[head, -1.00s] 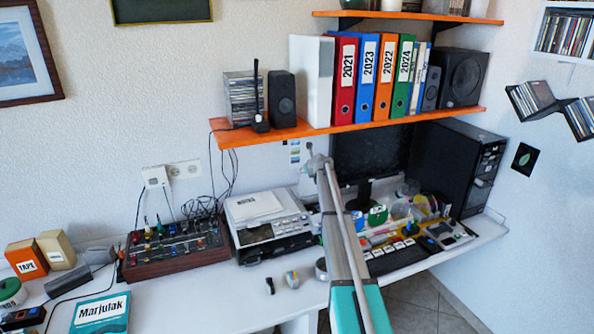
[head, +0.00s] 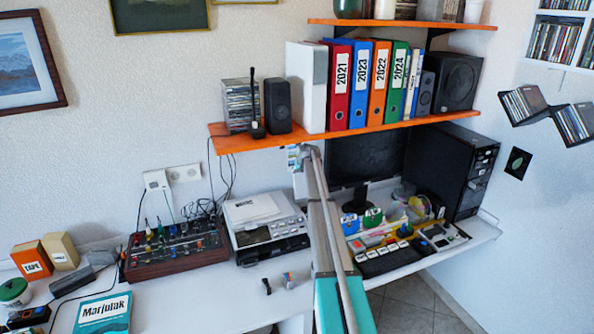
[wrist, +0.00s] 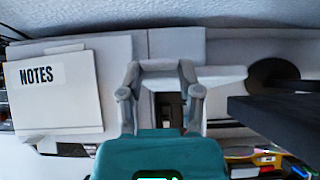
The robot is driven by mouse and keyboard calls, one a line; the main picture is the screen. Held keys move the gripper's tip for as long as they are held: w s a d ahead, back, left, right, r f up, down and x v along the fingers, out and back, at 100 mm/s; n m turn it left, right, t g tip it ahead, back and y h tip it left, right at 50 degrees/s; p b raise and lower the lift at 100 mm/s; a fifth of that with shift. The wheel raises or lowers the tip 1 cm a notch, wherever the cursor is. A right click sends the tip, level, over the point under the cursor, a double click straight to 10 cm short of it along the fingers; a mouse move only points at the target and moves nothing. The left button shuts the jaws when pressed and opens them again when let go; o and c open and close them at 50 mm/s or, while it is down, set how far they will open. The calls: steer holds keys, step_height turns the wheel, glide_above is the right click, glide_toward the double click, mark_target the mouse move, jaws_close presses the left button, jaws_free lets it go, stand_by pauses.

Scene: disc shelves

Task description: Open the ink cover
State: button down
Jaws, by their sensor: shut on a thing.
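The pale printer (head: 268,240) stands on the desk with a notepad (head: 256,208) on top; the notepad, marked NOTES (wrist: 62,90), also shows at the left of the wrist view. In the wrist view my gripper (wrist: 162,68) is over the printer's pale top, right of the notepad. Its fingers are closed in on a pale grey part, which seems to be the ink cover (wrist: 217,76); the exact contact is hard to see. A dark slot shows between the fingers. In the head view my gripper is hidden and my arm stands in front of the printer's right side.
A mixer (head: 175,248) is left of the printer. An orange shelf (head: 350,132) with binders overhangs the desk. The desk front near the book (head: 103,312) has some free room.

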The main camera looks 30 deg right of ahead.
steer(key=shift+w+a, duration=0.15)
steer(key=shift+a, duration=0.15)
steer(key=c, duration=0.7)
jaws_free()
steer(key=o, duration=0.4)
steer(key=shift+f, duration=0.1)
steer(key=shift+d, duration=0.2)
